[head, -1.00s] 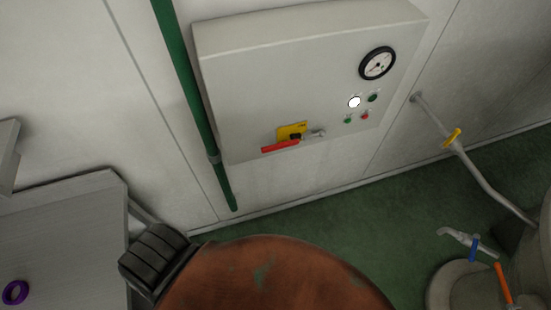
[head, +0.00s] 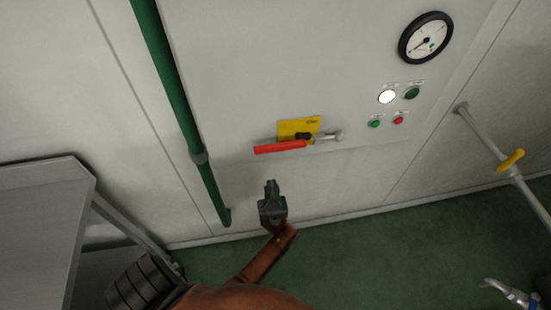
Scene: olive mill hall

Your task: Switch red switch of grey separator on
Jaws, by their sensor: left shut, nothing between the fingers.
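The grey separator's cabinet (head: 235,75) hangs on the pale wall in the head view. On its lower front is the red switch (head: 280,147), a lever pointing left from a dark hub, in front of a yellow plate (head: 298,126). The lever lies nearly level in the picture. My left gripper (head: 271,185) is shut and empty. It shows just below the red lever in the picture, apart from it, with its fingers pointing up towards the cabinet. My right gripper is not in view.
Right of the switch are a small metal knob (head: 338,135), a white lamp (head: 387,96), green and red buttons and a round gauge (head: 426,38). A green pipe (head: 180,95) runs left of the cabinet. A grey table (head: 40,215) stands at left. A pipe with yellow valve handle (head: 511,160) is at right.

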